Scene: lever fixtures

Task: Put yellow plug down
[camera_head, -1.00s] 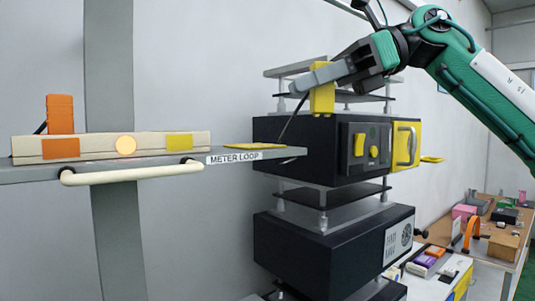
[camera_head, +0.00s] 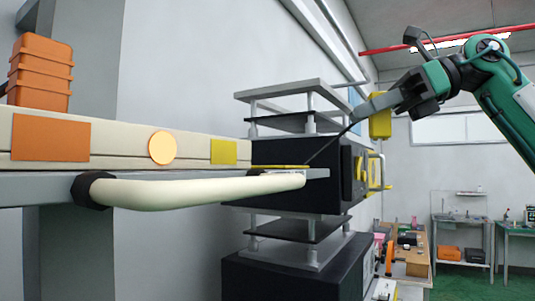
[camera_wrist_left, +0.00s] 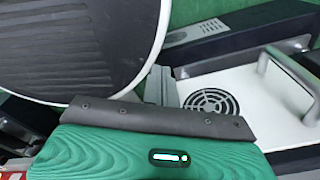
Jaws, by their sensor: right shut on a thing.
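The yellow plug (camera_head: 380,118) hangs upright in my right gripper (camera_head: 372,106), in the upper right of the head view. The gripper's grey fingers are shut on it, high in the air and apart from the shelf. A dark cable runs from near the plug down left towards the shelf end. A yellow pad (camera_head: 280,168) lies on the end of the grey shelf (camera_head: 225,181). The cream strip on the shelf bears a yellow square (camera_head: 224,152). In the left wrist view, a grey part (camera_wrist_left: 160,86) shows beyond a green cover; its finger state is unclear.
A cream handle bar (camera_head: 200,191) juts out along the shelf front. An orange block (camera_head: 41,72) stands behind the strip at left. A stack of black boxes (camera_head: 290,175) stands behind the shelf end. Cluttered benches (camera_head: 410,255) stand further back.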

